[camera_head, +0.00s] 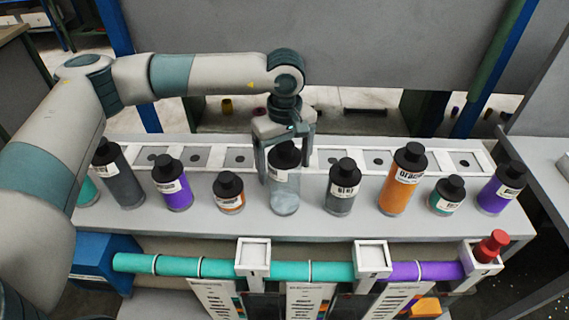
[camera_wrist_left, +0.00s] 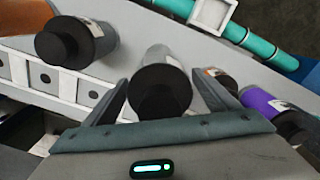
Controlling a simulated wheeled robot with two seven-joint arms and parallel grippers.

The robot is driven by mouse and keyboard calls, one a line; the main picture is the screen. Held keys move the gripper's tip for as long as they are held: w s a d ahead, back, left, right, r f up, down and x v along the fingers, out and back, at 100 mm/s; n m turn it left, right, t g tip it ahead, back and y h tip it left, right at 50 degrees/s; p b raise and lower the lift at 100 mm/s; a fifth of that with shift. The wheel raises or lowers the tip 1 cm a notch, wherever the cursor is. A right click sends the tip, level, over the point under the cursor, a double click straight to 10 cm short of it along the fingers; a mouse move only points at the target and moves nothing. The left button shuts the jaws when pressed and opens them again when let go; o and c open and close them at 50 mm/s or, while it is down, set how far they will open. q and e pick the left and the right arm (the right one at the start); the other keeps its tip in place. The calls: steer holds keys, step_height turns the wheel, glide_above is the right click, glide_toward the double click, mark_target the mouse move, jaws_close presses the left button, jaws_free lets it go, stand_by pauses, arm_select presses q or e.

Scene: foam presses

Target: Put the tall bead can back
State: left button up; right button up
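A tall can with a black cap and a pale, see-through grey body (camera_head: 285,196) stands upright on the light grey bench, in the row of cans. My left gripper (camera_head: 286,172) comes down over it from behind, one finger on each side of its cap and upper body. The fingers look open, with a narrow gap to the can. In the left wrist view the can's black cap (camera_wrist_left: 160,90) lies between the two spread fingers (camera_wrist_left: 160,84). My right gripper is not in view.
Close neighbours are a small orange can (camera_head: 229,194) on the left and a dark grey can (camera_head: 341,190) on the right. A white rack with several holed squares (camera_head: 239,158) runs behind the row. Teal and purple tubes (camera_head: 330,271) run along the front.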

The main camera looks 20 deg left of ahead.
arm_select(q)
steer(key=shift+r, duration=0.15)
steer(key=shift+r+p, duration=0.1)
steer(key=shift+p, duration=0.2)
steer(key=shift+r+b, duration=0.15)
steer(key=shift+b, duration=0.2)
step_height(320, 180, up, 10)
steer(key=b, duration=0.4)
steer(key=shift+r, duration=0.2)
steer(key=shift+r+b, duration=0.35)
steer(key=shift+r, duration=0.25)
steer(key=shift+d+f, duration=0.1)
